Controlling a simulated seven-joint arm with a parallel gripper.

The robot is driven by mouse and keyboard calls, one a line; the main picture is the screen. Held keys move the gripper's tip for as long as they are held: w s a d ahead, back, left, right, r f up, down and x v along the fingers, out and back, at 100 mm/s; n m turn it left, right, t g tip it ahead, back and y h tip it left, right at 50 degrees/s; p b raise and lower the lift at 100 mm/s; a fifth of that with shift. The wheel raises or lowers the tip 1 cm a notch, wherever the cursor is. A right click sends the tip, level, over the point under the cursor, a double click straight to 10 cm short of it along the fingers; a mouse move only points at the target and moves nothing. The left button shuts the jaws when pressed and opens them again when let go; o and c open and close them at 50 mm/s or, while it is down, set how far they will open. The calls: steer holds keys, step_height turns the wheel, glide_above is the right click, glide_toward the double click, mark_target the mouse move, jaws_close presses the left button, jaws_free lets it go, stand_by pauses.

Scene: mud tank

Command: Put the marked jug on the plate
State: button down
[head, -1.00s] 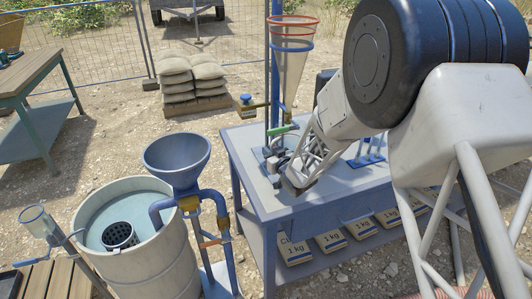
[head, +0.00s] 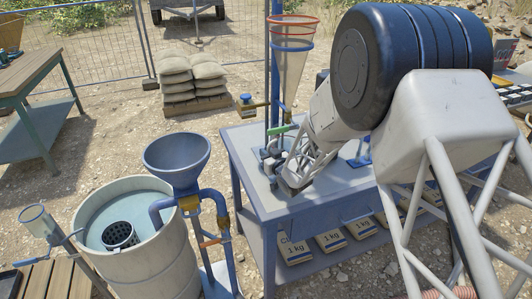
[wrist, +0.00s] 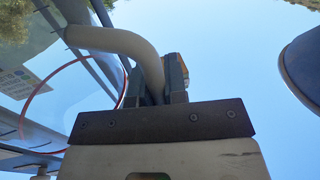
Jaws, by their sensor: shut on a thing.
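In the wrist view my gripper (wrist: 163,78) is shut on the thick beige handle of the marked jug (wrist: 55,105). The jug is clear, with a curved red line and a printed patch on its wall; only part of it shows, at the left. In the head view my gripper (head: 291,176) is low over the near left part of the blue table, beside the stand. The jug cannot be made out there, and whether it touches the table cannot be told. I cannot pick out the plate with certainty; my arm covers much of the tabletop.
A stand with a clear cone (head: 291,65) in red and blue rings rises just left of my gripper. A blue funnel (head: 177,153) and a pale barrel (head: 150,255) stand left of the table (head: 310,205). Sandbags (head: 190,80) lie behind.

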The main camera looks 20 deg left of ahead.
steer(key=shift+f, duration=0.35)
steer(key=c, duration=1.2)
jaws_free()
steer(key=shift+s+f, duration=0.1)
steer(key=shift+f, duration=0.05)
steer(key=shift+c, duration=0.2)
steer(key=shift+o, duration=0.4)
steer(key=shift+d+f, duration=0.1)
steer(key=shift+f, duration=0.1)
steer(key=r+v, duration=0.2)
steer(key=v, duration=0.9)
steer(key=shift+s+d, duration=0.2)
steer(key=shift+d, duration=0.1)
steer(key=shift+d+r, duration=0.1)
steer(key=shift+r, duration=0.05)
